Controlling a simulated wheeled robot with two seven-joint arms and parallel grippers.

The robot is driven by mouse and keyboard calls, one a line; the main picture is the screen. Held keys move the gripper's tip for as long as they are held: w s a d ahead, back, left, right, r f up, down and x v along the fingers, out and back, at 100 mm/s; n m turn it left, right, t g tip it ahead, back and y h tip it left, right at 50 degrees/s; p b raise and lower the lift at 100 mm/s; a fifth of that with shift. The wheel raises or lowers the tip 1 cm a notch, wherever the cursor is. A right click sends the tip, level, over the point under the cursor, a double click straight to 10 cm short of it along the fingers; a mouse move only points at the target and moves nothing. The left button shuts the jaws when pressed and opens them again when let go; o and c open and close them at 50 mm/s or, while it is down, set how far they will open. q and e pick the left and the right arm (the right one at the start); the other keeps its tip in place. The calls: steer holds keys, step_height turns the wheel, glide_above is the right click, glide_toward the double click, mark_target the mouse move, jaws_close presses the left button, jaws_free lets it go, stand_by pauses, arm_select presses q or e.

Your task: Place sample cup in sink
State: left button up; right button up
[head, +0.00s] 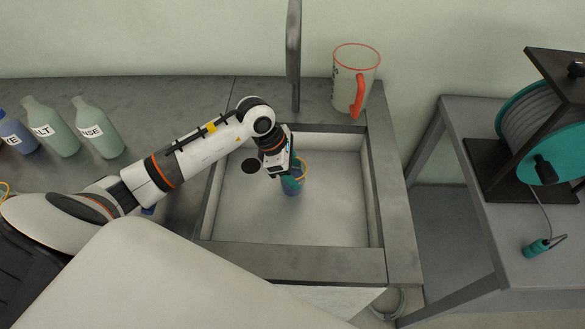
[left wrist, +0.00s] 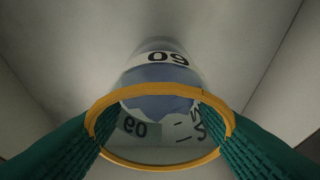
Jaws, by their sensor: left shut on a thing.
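The sample cup (head: 293,184) is a clear, bluish cup with a yellow rim, inside the sink area in the head view. In the left wrist view the cup (left wrist: 165,75) shows its yellow rim and a white label reading 09. My left gripper (head: 286,168) is shut on the cup near its rim, with green fingers on both sides of it. The sink (head: 330,220) is a pale rectangular basin set in a grey counter, and the cup is over or in its middle. I cannot tell whether the cup touches the sink floor. My right gripper is not in view.
A clear jug with a red rim and handle (head: 356,80) stands behind the sink, beside a grey tap (head: 294,50). Several labelled bottles (head: 97,128) stand at the left. A side table (head: 510,215) at the right holds a cable reel (head: 535,120).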

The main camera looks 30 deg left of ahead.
arm_select(q)
steer(key=shift+f, duration=0.35)
steer(key=o, duration=1.1)
steer(key=shift+c, duration=0.2)
steer(key=shift+r, duration=0.15)
steer(key=b+v, duration=0.1)
steer(key=v, duration=1.1)
